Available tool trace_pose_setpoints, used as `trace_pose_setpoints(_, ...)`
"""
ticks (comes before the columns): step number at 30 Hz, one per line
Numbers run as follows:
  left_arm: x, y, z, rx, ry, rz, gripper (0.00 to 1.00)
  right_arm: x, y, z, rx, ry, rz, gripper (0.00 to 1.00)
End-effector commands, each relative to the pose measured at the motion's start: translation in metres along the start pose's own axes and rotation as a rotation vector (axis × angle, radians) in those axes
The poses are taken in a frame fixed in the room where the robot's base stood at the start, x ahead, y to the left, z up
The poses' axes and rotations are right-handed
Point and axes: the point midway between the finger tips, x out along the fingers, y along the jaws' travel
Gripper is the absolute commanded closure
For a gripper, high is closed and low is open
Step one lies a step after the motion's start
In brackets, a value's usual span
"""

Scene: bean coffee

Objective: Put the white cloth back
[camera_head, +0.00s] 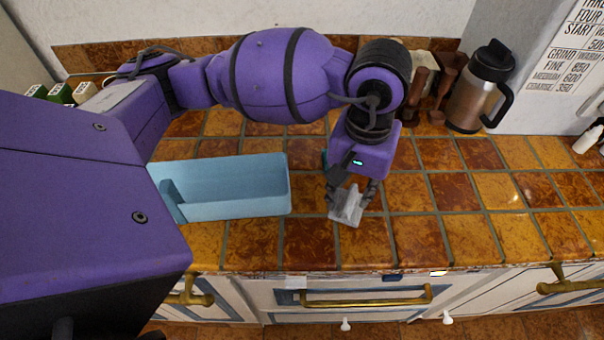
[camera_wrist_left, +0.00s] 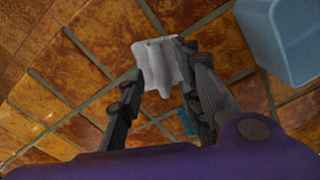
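The white cloth (camera_head: 347,206) is a small, greyish-white folded piece near the front of the tiled counter, right of the blue bin. My left gripper (camera_head: 351,192) points down with its fingers at the cloth. In the left wrist view the cloth (camera_wrist_left: 160,62) sits between the tips of my left gripper (camera_wrist_left: 163,75), which look closed in on both sides of it. I cannot tell whether the cloth touches the counter. My right gripper is not in view.
The light-blue bin (camera_head: 232,207) stands just left of the cloth and looks empty. A steel jug with a black handle (camera_head: 480,90) and brown wooden tools (camera_head: 445,88) stand at the back right. The counter (camera_head: 490,225) right of my gripper is clear.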

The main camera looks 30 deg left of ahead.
Motion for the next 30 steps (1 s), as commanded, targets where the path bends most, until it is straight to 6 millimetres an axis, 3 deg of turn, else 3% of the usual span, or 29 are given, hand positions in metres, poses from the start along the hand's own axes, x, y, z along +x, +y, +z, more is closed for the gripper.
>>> trace_pose_setpoints(9, -0.068, 0.002, -0.002, 0.002, 0.01, 0.004, 0.68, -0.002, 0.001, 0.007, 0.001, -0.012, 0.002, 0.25)
trace_pose_setpoints(15, -0.102, 0.001, -0.002, 0.001, 0.006, 0.002, 0.68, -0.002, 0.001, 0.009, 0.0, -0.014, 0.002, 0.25)
trace_pose_setpoints(21, -0.115, 0.001, -0.001, 0.001, 0.004, 0.002, 0.68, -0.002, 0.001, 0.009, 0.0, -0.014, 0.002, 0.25)
trace_pose_setpoints(30, -0.115, 0.001, -0.001, 0.0, 0.003, 0.002, 0.68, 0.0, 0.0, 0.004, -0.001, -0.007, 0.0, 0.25)
